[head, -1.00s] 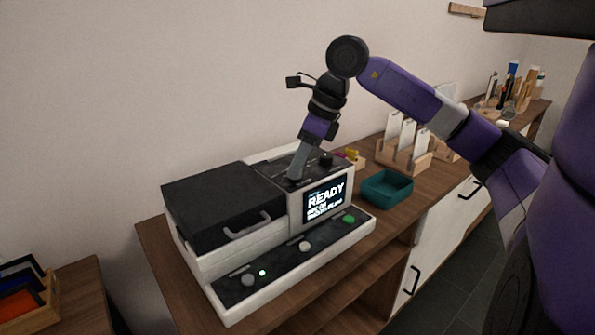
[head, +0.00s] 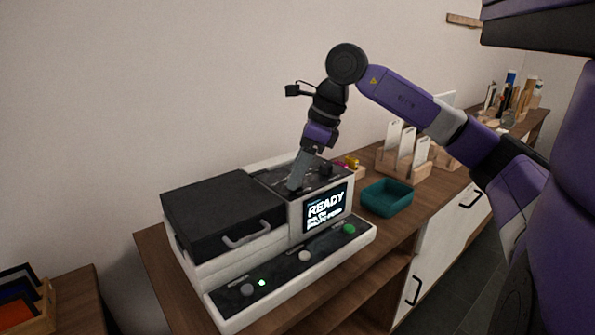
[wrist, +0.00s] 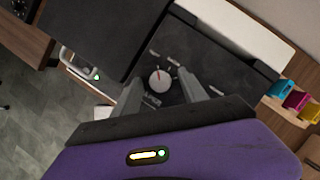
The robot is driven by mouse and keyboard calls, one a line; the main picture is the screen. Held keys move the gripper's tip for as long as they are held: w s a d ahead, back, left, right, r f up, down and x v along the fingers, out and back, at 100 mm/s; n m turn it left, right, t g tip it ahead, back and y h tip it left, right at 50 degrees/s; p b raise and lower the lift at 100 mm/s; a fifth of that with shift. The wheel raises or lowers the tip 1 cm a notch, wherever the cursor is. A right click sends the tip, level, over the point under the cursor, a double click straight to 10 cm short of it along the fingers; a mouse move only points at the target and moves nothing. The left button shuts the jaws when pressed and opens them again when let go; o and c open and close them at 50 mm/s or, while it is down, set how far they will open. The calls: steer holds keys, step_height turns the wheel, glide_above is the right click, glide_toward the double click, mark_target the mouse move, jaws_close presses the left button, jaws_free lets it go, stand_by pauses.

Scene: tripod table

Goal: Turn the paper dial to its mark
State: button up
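The machine (head: 190,258) has a dark lid, a control top and a lit screen (head: 325,207) that reads READY above smaller unreadable lines. My gripper (wrist: 158,82) is open, one finger on each side of the dial with a visible gap to each. In the head view my gripper (head: 294,186) reaches down to the control top and hides the dial.
A black knob (head: 326,168) stands behind my gripper on the control top. A teal tray (head: 387,198) and a wooden rack (head: 402,160) with white cards stand to the right. A wall rises behind.

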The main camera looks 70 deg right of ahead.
mark_target(311, 186)
steer(key=v, duration=0.7)
steer(key=shift+r+p, duration=0.35)
steer(key=shift+p, duration=0.1)
steer(key=shift+s, duration=0.2)
